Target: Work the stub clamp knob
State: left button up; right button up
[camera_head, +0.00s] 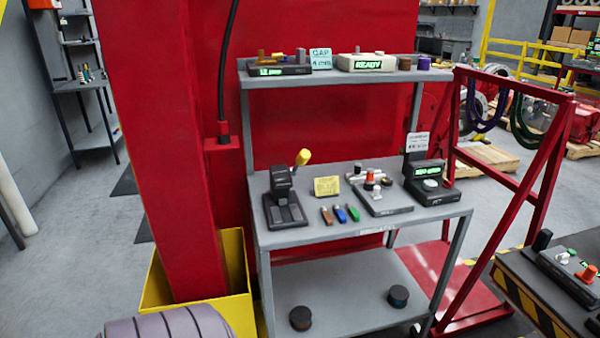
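No gripper of mine is in this view. Nothing here can be surely picked out as the stub clamp knob. On the grey cart's middle shelf (330,232), a black device (284,203) at the left has a lever with a yellow knob (303,157). To its right, a flat dark fixture (386,204) carries small pale, red and dark fittings, too small to tell apart.
A black unit with a lit green display (431,170) stands at the shelf's right. Small brown, blue and green pieces (340,214) lie at its front. A red column (165,150) in a yellow guard stands left. A red frame (500,190) stands right of the cart.

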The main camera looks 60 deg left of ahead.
aim_at(385, 181)
jog(key=u, duration=1.45)
